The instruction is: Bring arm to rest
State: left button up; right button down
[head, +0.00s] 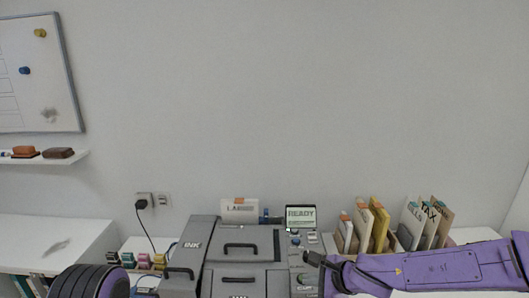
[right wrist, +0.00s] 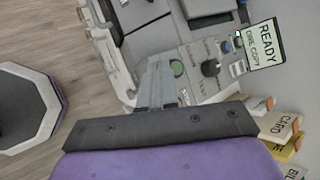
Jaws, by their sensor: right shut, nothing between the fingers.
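My right arm reaches in from the right in the head view. My right gripper (head: 314,259) is at the front of the grey printer's control panel (head: 298,240). In the right wrist view my right gripper (right wrist: 157,84) shows shut and empty, its fingers over or in front of the panel near a green button (right wrist: 177,68). I cannot tell whether the fingertips touch the panel. A purple and black part of my left arm shows at the bottom left of the head view; the left gripper is out of view.
The printer (head: 240,255) has a small screen (head: 300,217) reading READY. Folders and envelopes (head: 372,225) stand in holders right of it, close behind my right arm. Small ink cartridges (head: 143,261) sit left of it. The white desk top (head: 50,240) at left is mostly clear.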

jog(key=s+d+f+n+g+h+b, duration=0.1)
jog(key=s+d+f+n+h, duration=0.2)
jog(key=s+d+f, duration=0.35)
jog(key=s+d+f+n+h+b, duration=0.1)
jog(key=s+d+f+n+h, duration=0.15)
jog(key=s+f, duration=0.6)
jog(key=s+d+f+n+g+h+b, duration=0.1)
jog(key=s+d+f+n+h, duration=0.1)
jog(key=s+d+f+h, duration=0.5)
pick_arm(q)
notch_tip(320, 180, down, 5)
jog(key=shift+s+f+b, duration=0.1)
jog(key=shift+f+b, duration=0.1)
jog(key=shift+b, duration=1)
pick_arm(e)
jog(key=s+d+f+n+g+y, duration=0.1)
jog(key=s+d+f+n+y, duration=0.1)
jog(key=s+f, duration=0.6)
jog(key=s+n+y, duration=0.1)
jog(key=s+n, duration=0.1)
jog(key=s, duration=0.1)
jog(key=shift+f+g, duration=0.15)
jog(key=shift+g, duration=0.15)
jog(key=shift+d+n, duration=0.1)
jog(key=shift+n, duration=0.15)
